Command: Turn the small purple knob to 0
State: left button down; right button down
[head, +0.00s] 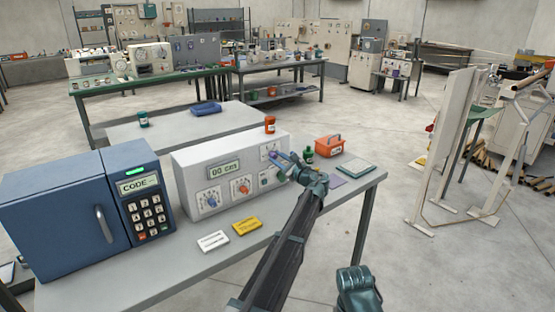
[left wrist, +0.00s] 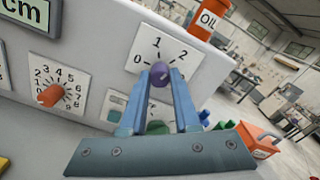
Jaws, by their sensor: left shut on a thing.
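The small purple knob (left wrist: 160,75) sits on a white dial plate marked 0, 1 and 2 on the front of the white box (head: 217,170). In the left wrist view the 0 is to the left, the 1 above and the 2 to the right of the knob. My left gripper (left wrist: 159,78) is shut on the knob, one blue finger on each side; in the head view the gripper (head: 280,157) is at the box's right end. The knob's pointer direction cannot be read clearly. A teal part of mine, perhaps the right gripper (head: 360,290), shows at the bottom; its fingers are not clear.
A red knob (left wrist: 51,95) and a green knob (left wrist: 157,127) are near. An orange OIL can (left wrist: 208,20) stands on the box, with an orange basket (head: 329,145) right of it. A blue safe (head: 60,217) stands left. Yellow and white cards (head: 213,241) lie in front.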

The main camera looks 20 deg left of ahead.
pick_arm(q)
jog(key=n, duration=0.5)
jog(key=shift+n, duration=0.3)
jog(key=n, duration=0.5)
jog(key=shift+n, duration=0.3)
jog(key=n, duration=0.5)
jog(key=shift+s, duration=0.1)
jog(key=shift+f+n, duration=0.1)
jog(key=shift+n, duration=2.2)
jog(key=c, duration=0.6)
grip_release()
jog(key=shift+c, duration=0.2)
jog(key=v, duration=1.3)
jog(key=shift+s+d, duration=0.2)
jog(key=shift+d, duration=0.1)
